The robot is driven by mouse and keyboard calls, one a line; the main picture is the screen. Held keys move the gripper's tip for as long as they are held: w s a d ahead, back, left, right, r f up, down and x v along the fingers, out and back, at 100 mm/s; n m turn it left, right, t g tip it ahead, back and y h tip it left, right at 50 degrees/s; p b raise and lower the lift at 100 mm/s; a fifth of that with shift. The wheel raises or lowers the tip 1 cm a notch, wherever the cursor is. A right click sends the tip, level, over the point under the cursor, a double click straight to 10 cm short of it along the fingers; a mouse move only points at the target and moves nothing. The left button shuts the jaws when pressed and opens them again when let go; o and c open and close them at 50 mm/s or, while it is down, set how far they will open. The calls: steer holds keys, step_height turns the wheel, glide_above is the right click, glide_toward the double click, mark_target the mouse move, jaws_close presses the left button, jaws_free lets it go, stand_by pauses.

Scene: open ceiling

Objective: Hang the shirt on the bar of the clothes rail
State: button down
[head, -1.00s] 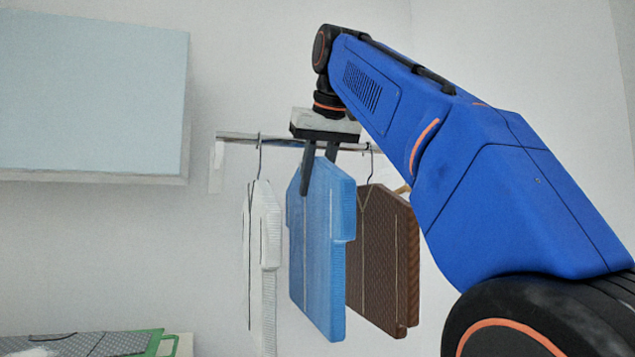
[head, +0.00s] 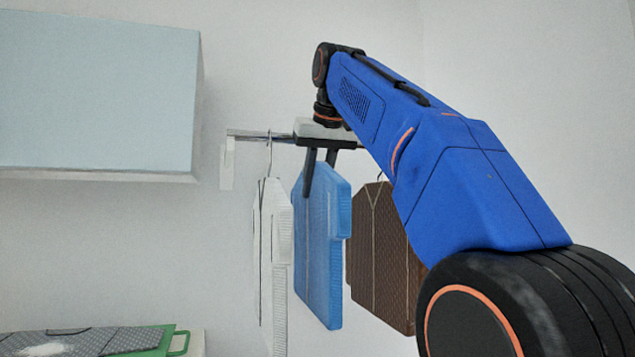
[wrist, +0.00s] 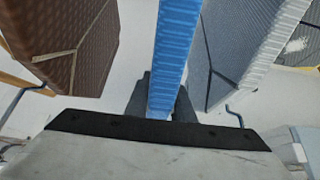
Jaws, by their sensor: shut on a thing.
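The blue shirt (head: 322,255) hangs upright from my gripper (head: 320,172), whose two dark fingers are shut on its top. In the wrist view the blue shirt (wrist: 172,50) appears as a narrow edge between the fingers (wrist: 160,100). The bar (head: 262,135) of the clothes rail runs across at about the height of my gripper's pale body, which covers part of it. No hook of the blue shirt is visible, and I cannot tell whether it touches the bar.
A white shirt (head: 272,235) hangs close on the left and a brown one (head: 382,260) on the right; both flank the blue shirt in the wrist view. A pale cabinet (head: 95,90) is at upper left. A green-edged thing (head: 165,340) lies at lower left.

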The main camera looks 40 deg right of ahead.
mark_target(323, 164)
steer(key=shift+f, duration=1.6)
steer(key=c, duration=1.4)
jaws_free()
steer(key=shift+c, duration=0.2)
steer(key=shift+r, duration=0.1)
steer(key=v, duration=1.1)
steer(key=shift+s+a+r, duration=0.1)
steer(key=shift+s+r, duration=0.1)
steer(key=shift+r, duration=0.1)
